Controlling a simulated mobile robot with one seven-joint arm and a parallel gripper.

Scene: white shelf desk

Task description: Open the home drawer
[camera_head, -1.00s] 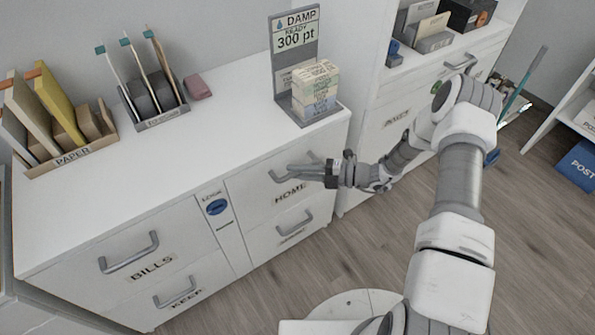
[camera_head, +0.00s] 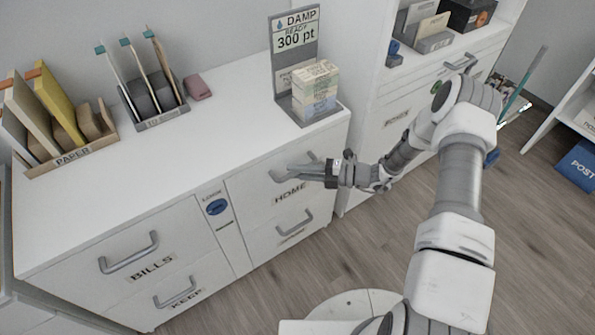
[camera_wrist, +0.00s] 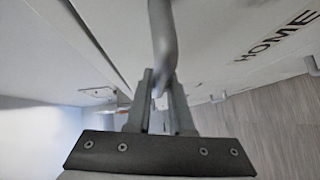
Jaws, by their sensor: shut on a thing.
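The home drawer (camera_head: 258,198) is the upper right drawer of the white desk, with a "HOME" label on its front. Its front looks flush with the desk, so it looks closed. My gripper (camera_head: 288,172) reaches it from the right, at the drawer's grey bar handle (camera_head: 314,157). In the wrist view my gripper (camera_wrist: 160,90) has its two fingers shut on the handle (camera_wrist: 162,35), one on each side of the bar. The "HOME" label (camera_wrist: 279,36) shows at the upper right there. The fingers hide part of the handle in the head view.
The bills drawer (camera_head: 110,240) and keep drawer (camera_head: 205,280) are at the left. A blue round lock (camera_head: 217,207) sits between the columns. A sign stand (camera_head: 295,50) with stacked boxes (camera_head: 315,88) stands on top. Wood floor (camera_head: 375,240) lies open in front.

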